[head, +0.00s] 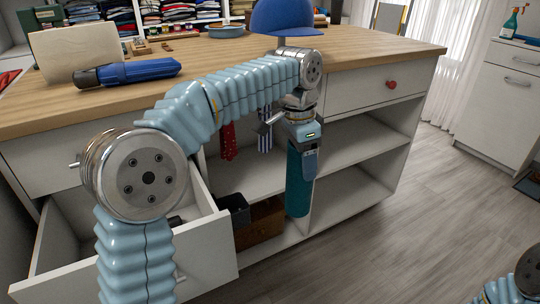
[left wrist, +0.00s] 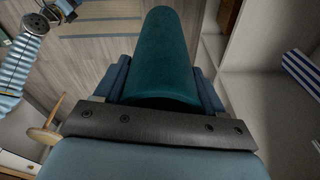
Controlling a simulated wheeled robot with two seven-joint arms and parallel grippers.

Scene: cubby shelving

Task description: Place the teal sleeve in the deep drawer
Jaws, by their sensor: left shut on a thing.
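The teal sleeve (head: 299,185) is a dark teal cylinder. It hangs upright below my left gripper (head: 304,150), in front of the open cubbies. My left gripper is shut on it; in the left wrist view the sleeve (left wrist: 163,45) lies between both blue fingers. The deep drawer (head: 205,250) is pulled out at the lower left of the cabinet, to the left of the sleeve and apart from it. My left arm hides part of the drawer and its inside. In the left wrist view, part of my right arm (left wrist: 15,65) shows at the left; its jaws are not clear.
The wooden counter (head: 375,55) carries a blue cap (head: 283,17), a blue roll (head: 138,72) and a board (head: 77,52). A dark bin (head: 234,211) and a brown box (head: 262,226) sit in the lower cubby. Red and striped ties hang above.

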